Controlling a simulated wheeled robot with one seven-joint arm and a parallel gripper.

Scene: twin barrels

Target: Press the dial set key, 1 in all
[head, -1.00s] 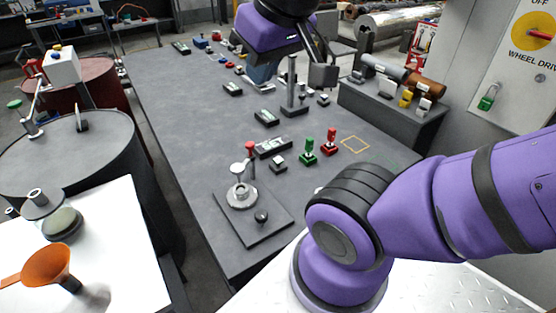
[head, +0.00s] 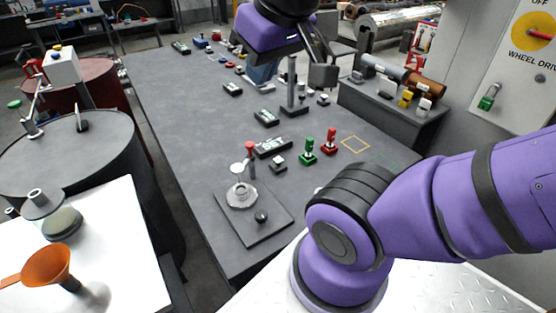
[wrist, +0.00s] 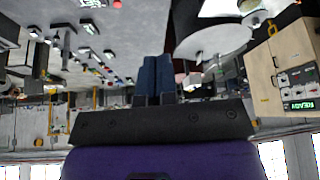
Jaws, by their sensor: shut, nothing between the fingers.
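My gripper (head: 262,78) hangs over the far half of the long dark bench, below the purple wrist. In the wrist view its two blue fingers (wrist: 158,75) lie side by side, shut, with nothing held. A dark display block (head: 272,147) with pale lettering stands on the near half of the bench. A small grey key block (head: 278,163) with a pale top sits just in front of it. I cannot tell for certain which key is the dial set key. A round metal fixture (head: 241,194) stands on a dark plate nearby. My gripper is well apart from these.
A green (head: 308,150) and a red (head: 330,142) upright knob stand right of the key block. A tall grey post (head: 291,90) rises near my gripper. Two barrels stand left, the nearer with a grey lid (head: 60,150). A white table (head: 125,245) is at near left.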

